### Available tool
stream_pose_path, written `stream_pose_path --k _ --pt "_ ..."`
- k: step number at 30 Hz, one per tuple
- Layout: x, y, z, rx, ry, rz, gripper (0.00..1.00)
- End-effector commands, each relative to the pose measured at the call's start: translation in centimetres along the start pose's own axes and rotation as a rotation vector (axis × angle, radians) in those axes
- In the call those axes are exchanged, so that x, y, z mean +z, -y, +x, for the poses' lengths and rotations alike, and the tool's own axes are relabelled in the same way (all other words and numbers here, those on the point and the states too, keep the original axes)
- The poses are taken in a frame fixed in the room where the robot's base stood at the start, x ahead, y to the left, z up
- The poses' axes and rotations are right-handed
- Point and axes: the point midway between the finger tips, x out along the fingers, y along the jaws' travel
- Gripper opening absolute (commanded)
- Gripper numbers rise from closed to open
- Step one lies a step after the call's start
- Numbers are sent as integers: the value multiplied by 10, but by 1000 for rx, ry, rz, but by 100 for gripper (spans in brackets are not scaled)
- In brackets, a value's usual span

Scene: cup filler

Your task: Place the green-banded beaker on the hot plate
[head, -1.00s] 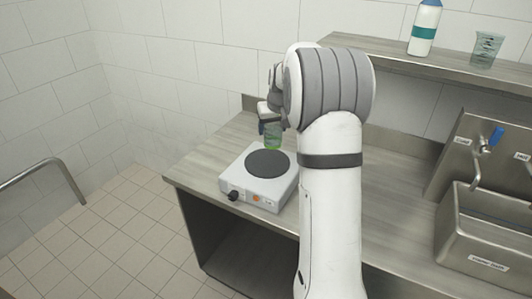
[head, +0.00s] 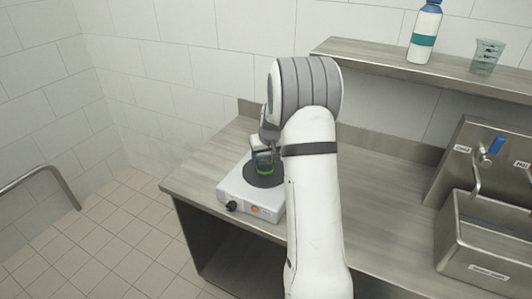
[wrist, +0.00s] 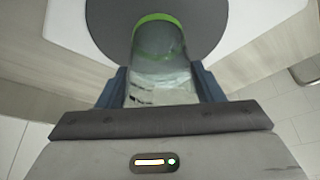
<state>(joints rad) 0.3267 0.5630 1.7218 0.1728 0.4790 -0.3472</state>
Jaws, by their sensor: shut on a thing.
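The green-banded beaker (head: 264,163) is a clear glass with a green band, seen over the dark round top of the hot plate (head: 250,204). In the wrist view the beaker (wrist: 158,72) sits between the two fingers of my gripper (wrist: 160,88), which is shut on it. The dark disc (wrist: 105,22) of the hot plate shows behind the beaker there. The beaker looks upright in the head view. I cannot tell whether its base touches the disc. My arm hides part of the hot plate's right side.
The hot plate stands on a grey wood-look counter (head: 199,179) near its left end. A shelf (head: 400,68) above holds a white bottle with a teal band (head: 424,35) and another clear beaker (head: 486,57). A metal sink (head: 490,235) with a tap is at right.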

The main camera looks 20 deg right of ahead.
Motion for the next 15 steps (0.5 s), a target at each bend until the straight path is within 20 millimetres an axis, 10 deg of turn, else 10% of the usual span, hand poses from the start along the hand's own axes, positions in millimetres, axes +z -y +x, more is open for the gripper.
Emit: stream_pose_path --k 9,10,15 --pt "1 -1 3 1 -2 1 34" --pt "1 -1 3 1 -2 1 61" --pt "1 -1 2 1 -1 1 75"
